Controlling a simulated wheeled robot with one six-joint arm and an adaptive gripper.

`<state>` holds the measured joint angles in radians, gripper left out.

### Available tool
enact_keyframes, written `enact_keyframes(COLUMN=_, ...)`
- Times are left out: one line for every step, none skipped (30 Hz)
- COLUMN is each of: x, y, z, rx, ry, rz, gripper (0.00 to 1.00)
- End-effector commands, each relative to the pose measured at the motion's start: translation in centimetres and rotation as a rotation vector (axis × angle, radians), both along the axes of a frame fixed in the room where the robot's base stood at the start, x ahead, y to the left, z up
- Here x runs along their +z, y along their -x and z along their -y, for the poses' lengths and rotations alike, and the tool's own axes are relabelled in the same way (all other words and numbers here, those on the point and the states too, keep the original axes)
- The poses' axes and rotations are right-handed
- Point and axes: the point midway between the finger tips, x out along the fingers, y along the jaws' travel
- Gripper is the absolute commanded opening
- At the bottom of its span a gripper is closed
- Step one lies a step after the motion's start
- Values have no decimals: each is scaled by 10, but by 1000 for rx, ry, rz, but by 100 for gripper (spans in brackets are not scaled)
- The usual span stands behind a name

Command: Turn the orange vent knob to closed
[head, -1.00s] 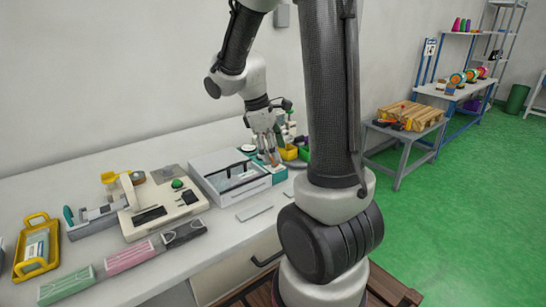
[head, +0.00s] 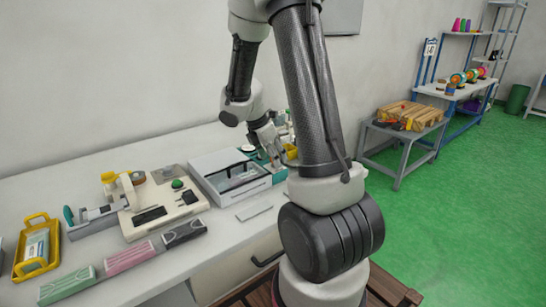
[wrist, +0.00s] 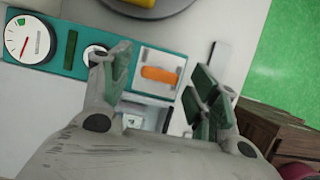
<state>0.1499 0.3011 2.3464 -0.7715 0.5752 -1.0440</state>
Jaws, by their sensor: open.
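The orange vent knob (wrist: 159,75) shows in the wrist view as an elongated handle on a pale square plate (wrist: 160,62), set in a teal panel (wrist: 70,48). It lies roughly level across the picture, slightly tilted. My gripper (wrist: 163,85) is open, with one finger to the left of the knob and the other to its right, and nothing between them is held. The knob is too small to make out there.
A round dial gauge (wrist: 28,40) and a dark display sit left of the knob. A yellow bin (head: 291,152) stands just behind my gripper in the head view. A beige device (head: 165,205) and a yellow tray (head: 37,245) stand farther left on the bench.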

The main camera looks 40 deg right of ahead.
Motion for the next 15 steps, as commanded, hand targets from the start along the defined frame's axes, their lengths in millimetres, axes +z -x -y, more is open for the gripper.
enact_keyframes(x=-3, y=0, z=1, rx=0, ry=0, rz=-1, gripper=61)
enact_keyframes(x=-4, y=0, z=2, rx=-1, ry=-1, rz=0, gripper=61)
enact_keyframes(x=-5, y=0, z=2, rx=-1, ry=-1, rz=0, gripper=61)
enact_keyframes(x=-5, y=0, z=2, rx=-1, ry=-1, rz=1, gripper=61)
enact_keyframes(x=-5, y=0, z=2, rx=-1, ry=-1, rz=1, gripper=61)
enact_keyframes(x=-5, y=0, z=2, rx=-1, ry=-1, rz=1, gripper=61)
enact_keyframes(x=-5, y=0, z=2, rx=-1, ry=-1, rz=1, gripper=61)
enact_keyframes(x=-5, y=0, z=2, rx=-1, ry=-1, rz=1, gripper=61)
enact_keyframes(x=-5, y=0, z=2, rx=-1, ry=-1, rz=1, gripper=61)
enact_keyframes(x=-4, y=0, z=2, rx=-1, ry=-1, rz=1, gripper=57)
enact_keyframes(x=-4, y=0, z=2, rx=-1, ry=-1, rz=1, gripper=52)
enact_keyframes(x=-4, y=0, z=2, rx=-1, ry=-1, rz=1, gripper=44)
enact_keyframes(x=-4, y=0, z=2, rx=-1, ry=-1, rz=1, gripper=39)
enact_keyframes(x=-4, y=0, z=2, rx=-1, ry=-1, rz=1, gripper=33)
enact_keyframes(x=-4, y=0, z=2, rx=-1, ry=-1, rz=1, gripper=26)
